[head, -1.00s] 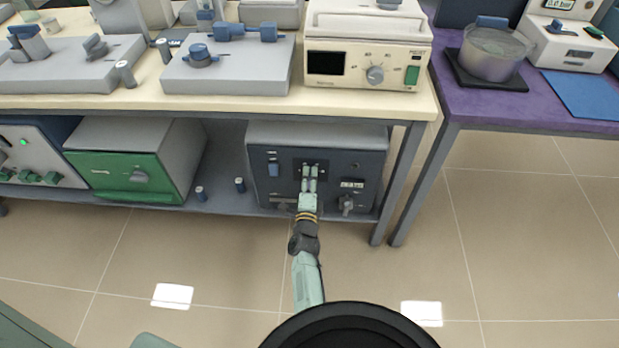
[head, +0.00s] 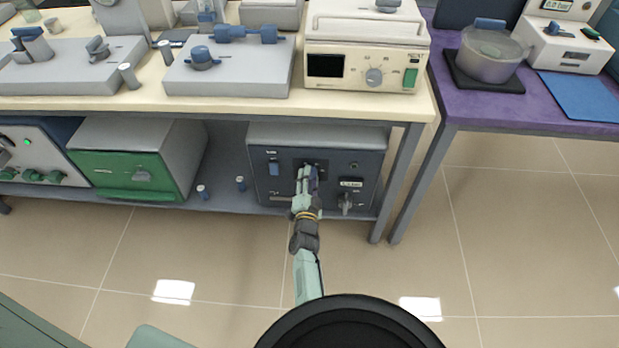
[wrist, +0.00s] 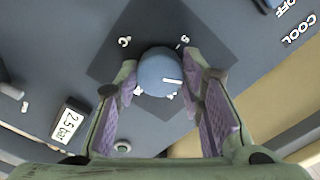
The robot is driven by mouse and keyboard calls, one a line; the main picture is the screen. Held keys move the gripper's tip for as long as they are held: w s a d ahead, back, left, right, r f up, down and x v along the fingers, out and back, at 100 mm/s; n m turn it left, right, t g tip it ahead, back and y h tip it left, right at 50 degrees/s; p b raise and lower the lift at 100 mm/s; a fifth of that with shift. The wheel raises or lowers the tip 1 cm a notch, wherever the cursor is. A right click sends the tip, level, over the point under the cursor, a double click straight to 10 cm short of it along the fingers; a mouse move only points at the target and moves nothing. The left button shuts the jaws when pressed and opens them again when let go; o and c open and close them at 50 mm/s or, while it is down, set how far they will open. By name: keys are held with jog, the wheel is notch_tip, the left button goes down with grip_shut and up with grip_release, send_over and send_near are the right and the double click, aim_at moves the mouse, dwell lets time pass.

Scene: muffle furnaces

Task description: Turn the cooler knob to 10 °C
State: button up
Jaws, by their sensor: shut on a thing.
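The dark cooler unit (head: 264,188) stands on the shelf under the bench in the head view. Its round blue knob (wrist: 160,71) shows in the wrist view, with a white pointer line toward the right. The scale marks around it are partly covered and I cannot read the value. My gripper (head: 307,170) is at the front panel and is shut on the knob, one purple-padded finger on each side. The gripper hides the knob in the head view. A COOL label and an OFF label are at the wrist view's upper right.
A small display reading 2.5 bar (wrist: 69,122) is on the panel. A second, dark knob (head: 345,201) is right of my gripper, and a blue switch (head: 273,168) is left. A green-fronted furnace (head: 125,172) stands farther left. The bench edge (head: 340,108) is above; the floor in front is clear.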

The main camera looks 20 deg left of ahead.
jog(key=shift+r, duration=0.15)
jog(key=shift+w, duration=0.1)
dwell(0.3)
jog(key=o, duration=1.1)
jog(key=shift+o, duration=0.2)
jog(key=v, duration=0.7)
jog(key=shift+s, duration=0.35)
jog(key=shift+d, duration=0.1)
